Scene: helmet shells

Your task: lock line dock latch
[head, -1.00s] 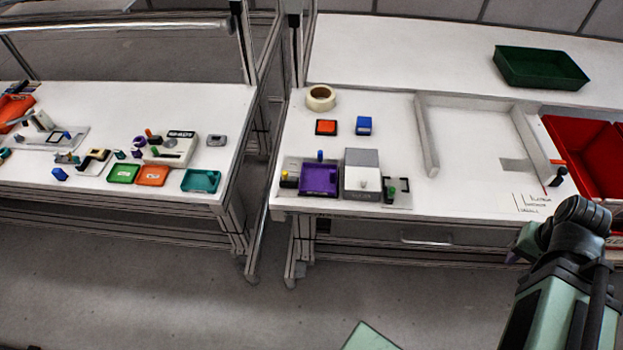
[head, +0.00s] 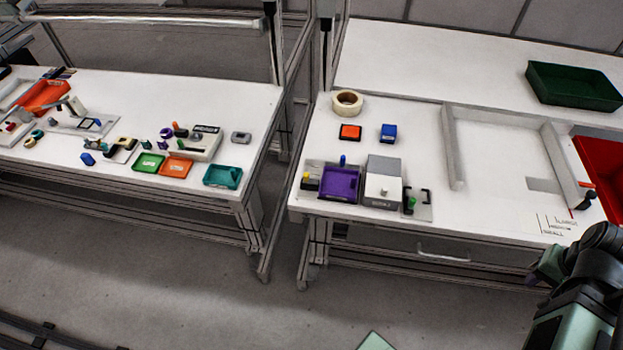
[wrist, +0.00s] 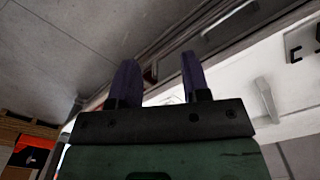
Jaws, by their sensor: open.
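No part is clearly readable as the line dock latch. On the right table, a grey plate beside the grey box carries a black bracket with a green knob (head: 411,203). A small orange-and-black piece (head: 586,197) sits by the right end of the pale rail frame (head: 455,150). My gripper (wrist: 158,68) is open and empty in the wrist view, its two dark purple fingers apart. A white table surface with small black brackets (wrist: 296,54) lies beyond it at upper right. In the head view my arm is at lower right, away from the black bracket.
The right table also holds a purple tray (head: 341,183), a grey box (head: 382,182), tape (head: 347,102) and a dark green bin (head: 572,86). A red bin (head: 603,165) is at right. The left table (head: 240,110) holds several small trays. A floor gap separates the tables.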

